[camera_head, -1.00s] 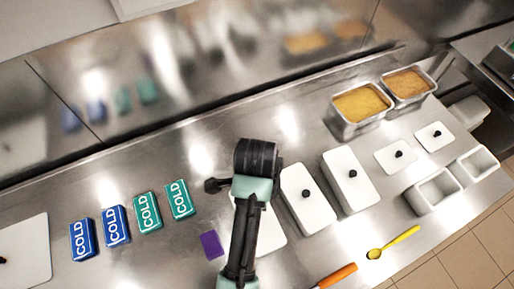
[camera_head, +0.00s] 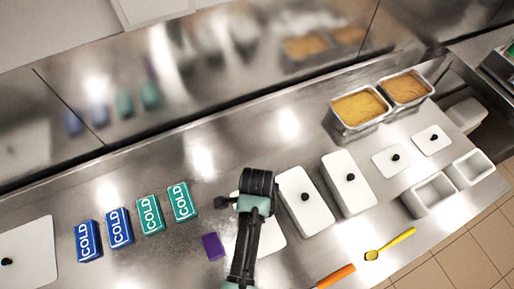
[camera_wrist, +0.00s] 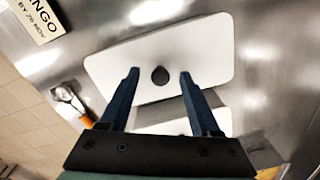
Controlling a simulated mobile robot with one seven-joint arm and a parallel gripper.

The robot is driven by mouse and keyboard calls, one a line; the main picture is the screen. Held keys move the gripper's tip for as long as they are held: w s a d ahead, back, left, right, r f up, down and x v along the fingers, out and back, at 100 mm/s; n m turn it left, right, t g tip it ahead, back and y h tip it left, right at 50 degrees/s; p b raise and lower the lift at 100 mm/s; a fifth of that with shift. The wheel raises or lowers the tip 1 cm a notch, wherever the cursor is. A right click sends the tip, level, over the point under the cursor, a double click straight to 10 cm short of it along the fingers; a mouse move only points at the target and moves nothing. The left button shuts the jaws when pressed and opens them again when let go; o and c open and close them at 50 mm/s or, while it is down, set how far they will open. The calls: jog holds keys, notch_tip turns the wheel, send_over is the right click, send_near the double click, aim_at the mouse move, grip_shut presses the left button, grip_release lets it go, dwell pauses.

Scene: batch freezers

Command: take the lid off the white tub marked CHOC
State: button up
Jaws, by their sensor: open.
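In the wrist view, a white rectangular lid (camera_wrist: 205,50) with a round black knob (camera_wrist: 160,75) lies under my gripper (camera_wrist: 159,76). My gripper is open, with one blue finger on each side of the knob and gaps between; I cannot tell how far above the lid the tips are. In the head view, my arm covers part of a white lidded tub (camera_head: 272,238). Two more white lidded tubs, the nearer one (camera_head: 296,184) and the farther one (camera_head: 340,166), stand to its right. No CHOC marking is readable, and the tubs' fronts are hidden.
Blue (camera_head: 88,240) and green (camera_head: 151,214) COLD packs and a purple card (camera_head: 213,246) lie left. Loose lids (camera_head: 385,168), open white tubs (camera_head: 412,203) and metal pans (camera_head: 347,131) are right. An orange handle (camera_head: 336,277) and yellow spoon (camera_head: 390,243) lie in front.

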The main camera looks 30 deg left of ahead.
grip_shut()
dwell(0.3)
